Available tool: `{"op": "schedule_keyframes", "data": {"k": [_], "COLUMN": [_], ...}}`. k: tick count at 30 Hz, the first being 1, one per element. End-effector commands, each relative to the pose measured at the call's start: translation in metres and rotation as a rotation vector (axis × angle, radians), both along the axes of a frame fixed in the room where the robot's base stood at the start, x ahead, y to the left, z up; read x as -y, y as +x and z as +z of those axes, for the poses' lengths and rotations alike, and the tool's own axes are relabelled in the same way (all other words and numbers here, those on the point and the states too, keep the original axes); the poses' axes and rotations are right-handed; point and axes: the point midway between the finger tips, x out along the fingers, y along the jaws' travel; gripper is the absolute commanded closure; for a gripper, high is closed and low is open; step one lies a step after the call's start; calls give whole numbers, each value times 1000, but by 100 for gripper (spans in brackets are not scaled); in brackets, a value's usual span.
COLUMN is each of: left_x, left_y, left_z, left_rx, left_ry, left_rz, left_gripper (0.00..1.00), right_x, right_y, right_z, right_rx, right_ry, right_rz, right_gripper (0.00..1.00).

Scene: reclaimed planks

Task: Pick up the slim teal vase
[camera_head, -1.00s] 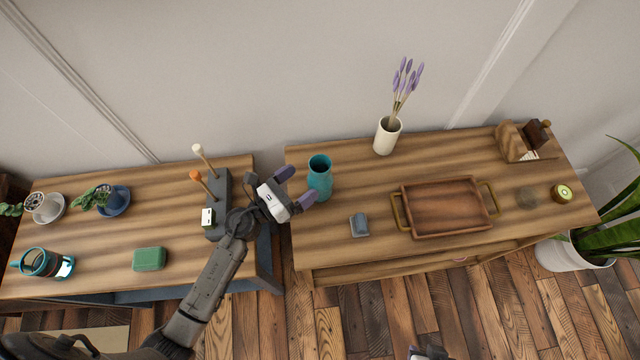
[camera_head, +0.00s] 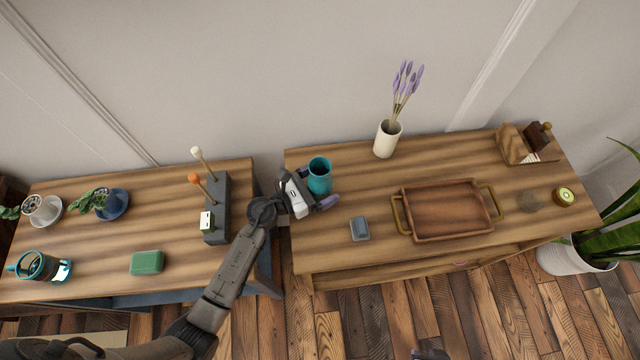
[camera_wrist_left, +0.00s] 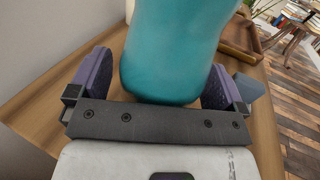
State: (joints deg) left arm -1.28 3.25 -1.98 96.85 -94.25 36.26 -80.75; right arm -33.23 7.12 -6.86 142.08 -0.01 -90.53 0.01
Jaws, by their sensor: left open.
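The slim teal vase (camera_head: 320,178) stands upright near the left end of the right-hand table. My left gripper (camera_head: 315,190) is at the vase's left side, fingers pointing right, with one purple finger showing in front of the vase. In the left wrist view, the vase (camera_wrist_left: 175,50) sits between the two spread fingers of the gripper (camera_wrist_left: 160,88). A gap shows between the vase and the left finger; at the right finger I cannot tell whether they touch. A small dark part of what may be my right gripper (camera_head: 430,354) shows at the bottom edge.
A white vase with lavender (camera_head: 387,139) stands behind to the right. A small grey-blue item (camera_head: 360,228) and a wooden tray (camera_head: 425,236) lie to the right. On the left table, a dark stand (camera_head: 217,222) with upright sticks is close to my left arm.

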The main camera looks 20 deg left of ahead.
Motion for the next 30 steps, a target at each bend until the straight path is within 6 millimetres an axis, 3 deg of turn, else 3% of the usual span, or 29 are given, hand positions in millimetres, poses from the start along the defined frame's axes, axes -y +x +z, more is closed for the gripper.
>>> {"op": "schedule_keyframes", "data": {"k": [2, 21, 30], "left_x": [0, 0, 0], "left_y": [0, 0, 0], "left_z": [0, 0, 3], "left_rx": [0, 0, 1], "left_ry": [0, 0, 0], "left_rz": [0, 0, 0], "left_gripper": [3, 65, 66], "right_x": [0, -2, -2], "right_y": [0, 0, 0], "right_z": [0, 0, 2], "right_rx": [0, 1, 1], "right_ry": [0, 8, 8], "right_rz": [0, -5, -5], "right_gripper": [57, 57, 57]}}
